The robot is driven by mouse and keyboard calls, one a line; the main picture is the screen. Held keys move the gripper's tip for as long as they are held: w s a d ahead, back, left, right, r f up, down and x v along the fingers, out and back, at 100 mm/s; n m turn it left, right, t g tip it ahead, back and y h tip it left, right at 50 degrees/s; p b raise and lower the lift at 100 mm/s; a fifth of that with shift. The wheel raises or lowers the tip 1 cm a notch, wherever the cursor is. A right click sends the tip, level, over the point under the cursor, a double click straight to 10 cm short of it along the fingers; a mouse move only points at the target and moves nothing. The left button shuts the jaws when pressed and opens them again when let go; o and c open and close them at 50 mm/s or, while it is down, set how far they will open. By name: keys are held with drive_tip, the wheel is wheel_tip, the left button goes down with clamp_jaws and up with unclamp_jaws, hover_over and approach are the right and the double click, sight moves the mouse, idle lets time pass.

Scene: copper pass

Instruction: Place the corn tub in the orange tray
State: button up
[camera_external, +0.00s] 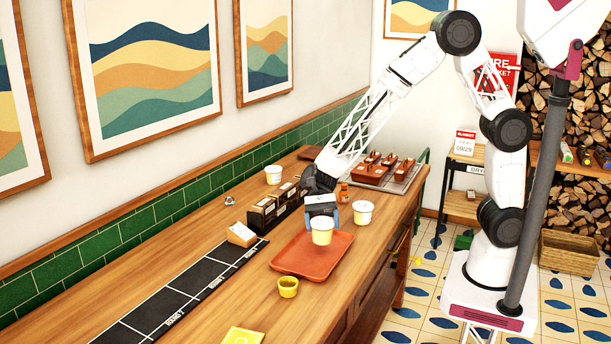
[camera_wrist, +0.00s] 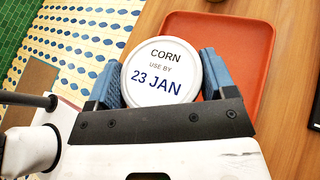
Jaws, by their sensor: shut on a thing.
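The corn tub (camera_wrist: 160,72) has a white lid reading "CORN, USE BY 23 JAN". It shows as a pale yellow cup (camera_external: 322,236) in the external view. My gripper (camera_external: 322,214) is shut on it, with a blue finger on each side; the fingers also show in the wrist view (camera_wrist: 160,80). The orange tray (camera_external: 304,264) lies flat on the wooden counter. The tub appears upright over the tray's far part; I cannot tell whether it touches the tray. In the wrist view the tub overlaps the left edge of the tray (camera_wrist: 246,50).
A similar white-lidded tub (camera_external: 363,212) stands behind the tray, and another (camera_external: 273,175) stands farther back. A small yellow cup (camera_external: 288,287) is at the tray's near left. A dark box row (camera_external: 268,212) and black marked mat (camera_external: 182,291) lie left. The tray's near part is empty.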

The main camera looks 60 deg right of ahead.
sight(315, 234)
drive_tip(key=shift+w+a+f, duration=0.1)
drive_tip(key=shift+w+a, duration=0.65)
drive_tip(key=shift+w, duration=0.2)
drive_tip(key=shift+f, duration=1.75)
drive_tip(key=shift+f, duration=0.15)
drive_tip(key=o, duration=1)
drive_tip(key=shift+o, duration=0.2)
drive_tip(key=shift+d+r, duration=0.15)
drive_tip(key=shift+r, duration=0.05)
drive_tip(key=v, duration=1.1)
drive_tip(key=shift+w+d+r, duration=0.2)
drive_tip(key=shift+d, duration=0.1)
